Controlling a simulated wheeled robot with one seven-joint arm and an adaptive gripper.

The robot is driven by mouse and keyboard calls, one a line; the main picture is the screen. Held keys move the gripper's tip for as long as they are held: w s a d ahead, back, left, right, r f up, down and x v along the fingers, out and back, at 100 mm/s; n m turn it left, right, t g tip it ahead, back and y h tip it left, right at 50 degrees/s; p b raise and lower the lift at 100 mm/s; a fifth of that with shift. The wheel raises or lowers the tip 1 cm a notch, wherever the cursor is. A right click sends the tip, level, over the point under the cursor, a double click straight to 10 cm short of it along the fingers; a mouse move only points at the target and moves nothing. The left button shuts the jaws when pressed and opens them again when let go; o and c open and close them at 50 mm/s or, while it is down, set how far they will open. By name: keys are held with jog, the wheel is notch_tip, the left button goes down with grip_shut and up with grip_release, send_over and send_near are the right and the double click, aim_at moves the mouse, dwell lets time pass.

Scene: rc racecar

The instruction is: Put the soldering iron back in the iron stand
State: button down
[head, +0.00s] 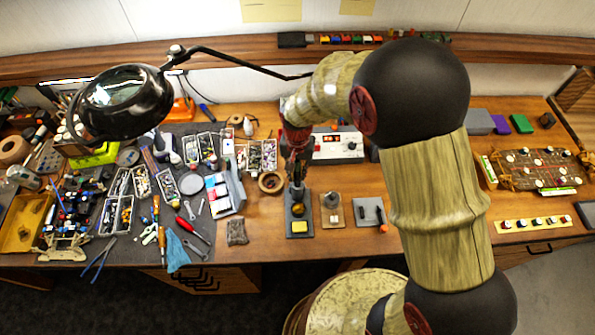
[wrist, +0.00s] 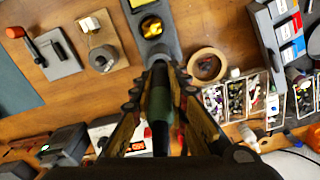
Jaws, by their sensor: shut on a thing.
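The iron stand (head: 299,222) is a narrow grey base on the wooden bench with a yellow sponge (head: 299,226) at its near end. A round yellow piece sits in the stand (wrist: 168,12) in the wrist view. My gripper (head: 296,172) points down at the stand's far end. In the wrist view, my gripper (wrist: 160,72) is shut on the soldering iron (wrist: 160,100), a dark, greenish slim handle lying between the fingers. The iron's front end overlaps the stand's far part in that view. I cannot tell whether it touches or enters a holder.
A white control unit (head: 338,147) stands behind, right of my gripper. A spool on a wooden base (head: 332,210) and a grey plate with a red-ended tool (head: 371,212) lie right of the stand. A tape ring (head: 271,182) and parts trays lie left. Bare wood lies in front.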

aim_at(298, 161)
jog(key=shift+f+b, duration=0.9)
jog(key=shift+f, duration=0.55)
jog(key=c, duration=1.7)
grip_release()
jog(key=o, duration=0.5)
jog(key=shift+c, duration=0.2)
jog(key=shift+r, duration=0.1)
jog(key=shift+r+p, duration=2.8)
jog(key=shift+r, duration=1.65)
